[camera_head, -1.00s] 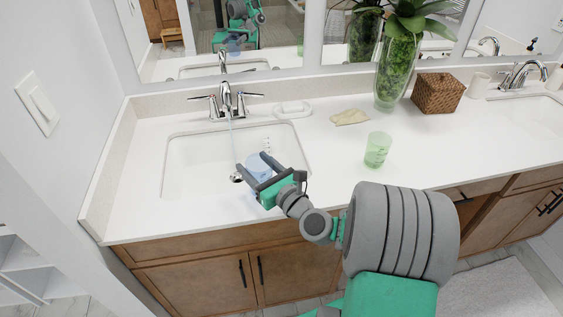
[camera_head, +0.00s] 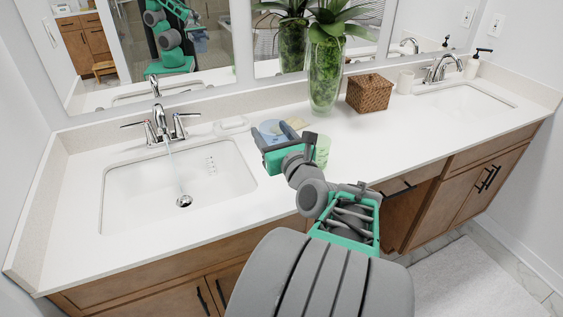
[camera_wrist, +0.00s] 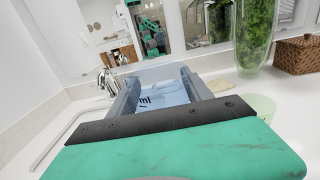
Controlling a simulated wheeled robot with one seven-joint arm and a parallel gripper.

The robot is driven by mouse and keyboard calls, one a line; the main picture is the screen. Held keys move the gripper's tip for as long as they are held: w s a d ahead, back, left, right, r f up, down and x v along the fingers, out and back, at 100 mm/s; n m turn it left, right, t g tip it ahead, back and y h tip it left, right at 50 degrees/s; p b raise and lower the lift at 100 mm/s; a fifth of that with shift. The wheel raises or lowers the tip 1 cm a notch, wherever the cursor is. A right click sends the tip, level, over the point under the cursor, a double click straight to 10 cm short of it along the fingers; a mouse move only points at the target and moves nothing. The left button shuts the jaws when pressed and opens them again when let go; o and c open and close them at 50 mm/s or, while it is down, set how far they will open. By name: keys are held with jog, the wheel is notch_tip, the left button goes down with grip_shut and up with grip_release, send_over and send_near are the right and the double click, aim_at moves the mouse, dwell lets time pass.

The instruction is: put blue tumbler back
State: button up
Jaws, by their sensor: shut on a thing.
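The blue tumbler (camera_head: 270,126) is translucent, and my gripper (camera_head: 275,133) is shut on it above the counter, right of the left sink. In the wrist view the tumbler (camera_wrist: 165,94), with dark "ml" markings, sits between the two fingers (camera_wrist: 160,90). The gripper's body hides part of it in the head view, and I cannot tell its height above the counter.
A green tumbler (camera_head: 322,151) stands close to the right of my gripper. Water runs from the left faucet (camera_head: 160,122) into the left sink (camera_head: 130,190). A soap dish (camera_head: 232,125), a yellowish cloth (camera_head: 292,125), a plant vase (camera_head: 325,75) and a woven box (camera_head: 369,93) stand behind. The right counter front is clear.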

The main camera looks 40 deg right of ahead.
jog(key=w+d+f+b, duration=0.1)
jog(key=w+d+f, duration=0.1)
jog(key=d+f, duration=0.1)
jog(key=w+d+f+b, duration=0.1)
jog(key=w+d+f, duration=0.2)
jog(key=f, duration=0.2)
jog(key=w+d+f+b, duration=0.1)
jog(key=w+d+f, duration=0.2)
jog(key=f, duration=0.1)
jog(key=shift+w+d+f, duration=0.15)
jog(key=shift+d+f, duration=0.2)
jog(key=shift+d, duration=0.05)
jog(key=shift+r, duration=0.1)
jog(key=shift+f, duration=0.2)
jog(key=o, duration=1.5)
